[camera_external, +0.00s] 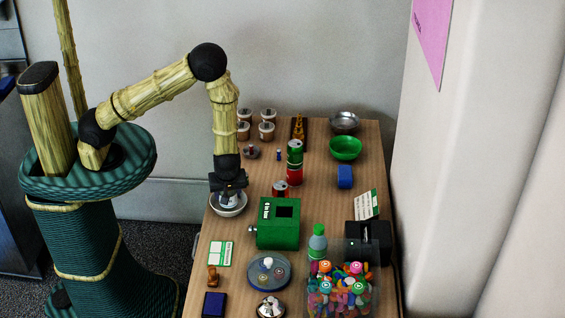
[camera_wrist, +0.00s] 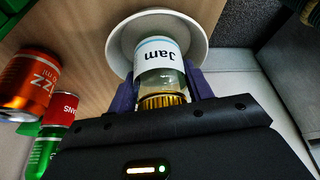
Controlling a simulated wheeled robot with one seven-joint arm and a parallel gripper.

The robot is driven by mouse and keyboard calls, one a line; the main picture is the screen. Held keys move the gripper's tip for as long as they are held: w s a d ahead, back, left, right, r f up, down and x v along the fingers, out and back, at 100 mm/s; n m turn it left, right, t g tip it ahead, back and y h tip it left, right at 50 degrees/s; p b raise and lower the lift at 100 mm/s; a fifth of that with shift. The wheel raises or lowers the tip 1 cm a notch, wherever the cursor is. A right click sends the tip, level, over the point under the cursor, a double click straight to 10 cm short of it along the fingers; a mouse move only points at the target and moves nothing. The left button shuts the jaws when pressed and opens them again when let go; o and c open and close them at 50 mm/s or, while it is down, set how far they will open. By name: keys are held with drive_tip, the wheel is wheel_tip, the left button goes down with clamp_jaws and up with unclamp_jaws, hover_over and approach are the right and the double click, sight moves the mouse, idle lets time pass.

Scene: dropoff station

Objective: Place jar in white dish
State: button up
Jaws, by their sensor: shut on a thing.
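The jar (camera_wrist: 160,62) is clear glass with a white "Jam" label and a gold lid. It sits between the two fingers of my gripper (camera_wrist: 163,92), which is shut on it near the lid. The white dish (camera_wrist: 198,38) lies right behind the jar's base in the wrist view. In the external view the white dish (camera_external: 228,211) is on the left edge of the table, directly under my gripper (camera_external: 229,192). The jar's lower end is over or inside the dish; I cannot tell whether it touches the bottom.
Several lidded cups (camera_external: 266,131) stand at the back left. A clear bin (camera_external: 342,280) of colourful items is at the front right.

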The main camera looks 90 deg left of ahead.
drive_tip(key=shift+f, duration=0.1)
drive_tip(key=o, duration=1.1)
drive_tip(key=shift+c, duration=0.2)
drive_tip(key=p+v, duration=0.3)
drive_tip(key=v, duration=0.9)
drive_tip(key=shift+p, duration=0.35)
